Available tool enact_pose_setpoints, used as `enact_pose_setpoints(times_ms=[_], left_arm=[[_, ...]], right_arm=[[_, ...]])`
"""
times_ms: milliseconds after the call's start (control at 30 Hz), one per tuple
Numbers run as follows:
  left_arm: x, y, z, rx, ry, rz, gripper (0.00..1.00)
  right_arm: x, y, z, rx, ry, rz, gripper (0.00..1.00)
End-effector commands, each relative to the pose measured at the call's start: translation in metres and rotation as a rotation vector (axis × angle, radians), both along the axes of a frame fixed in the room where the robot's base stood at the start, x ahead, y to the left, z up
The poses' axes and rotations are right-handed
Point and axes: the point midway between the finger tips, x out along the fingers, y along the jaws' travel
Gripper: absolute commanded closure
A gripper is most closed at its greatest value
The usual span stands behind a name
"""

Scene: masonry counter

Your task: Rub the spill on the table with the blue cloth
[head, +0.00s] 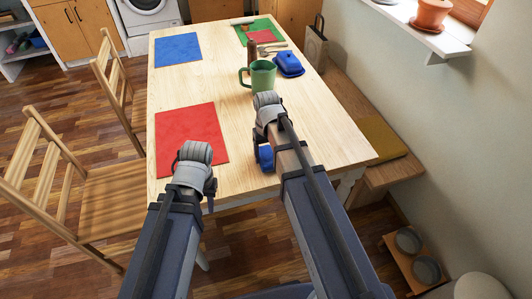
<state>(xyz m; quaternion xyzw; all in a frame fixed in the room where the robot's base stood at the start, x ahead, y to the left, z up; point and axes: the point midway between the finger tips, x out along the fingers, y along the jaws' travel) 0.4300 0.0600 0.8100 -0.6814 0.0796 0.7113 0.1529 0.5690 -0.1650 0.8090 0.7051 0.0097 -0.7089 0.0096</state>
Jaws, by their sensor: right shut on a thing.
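A blue piece of cloth (265,158) shows under my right arm, low at the near part of the wooden table (240,125). My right gripper (268,147) is shut on it; the arm hides most of the fingers and part of the cloth. I cannot tell whether the cloth touches the tabletop. My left gripper (210,191) points down near the table's front edge, by the red mat; its fingers are mostly hidden by its own arm. I cannot make out a spill on the visible tabletop.
A green mug (262,75), a blue lidded dish (289,65) and a brown bottle-shaped thing (252,52) stand further back. A red mat (188,135), a blue mat (178,48) and a green mat (243,36) lie on the table. Chairs (110,200) stand left, a bench (350,115) right.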

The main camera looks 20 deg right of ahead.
Motion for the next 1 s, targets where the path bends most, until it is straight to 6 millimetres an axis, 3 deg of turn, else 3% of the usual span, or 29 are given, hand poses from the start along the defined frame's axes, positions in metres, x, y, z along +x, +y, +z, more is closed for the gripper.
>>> enact_pose_setpoints(times_ms=[100,500,1000], left_arm=[[0.0,0.0,0.017,0.0,0.0,0.0,0.65],[0.0,0.0,0.054,0.0,0.0,0.0,0.65],[0.0,0.0,0.061,0.0,0.0,0.0,0.65]], right_arm=[[0.001,0.0,0.017,0.0,-0.002,0.0,1.0],[0.003,0.0,0.054,0.0,-0.005,0.0,1.0],[0.004,0.0,0.061,0.0,-0.005,0.0,1.0]])
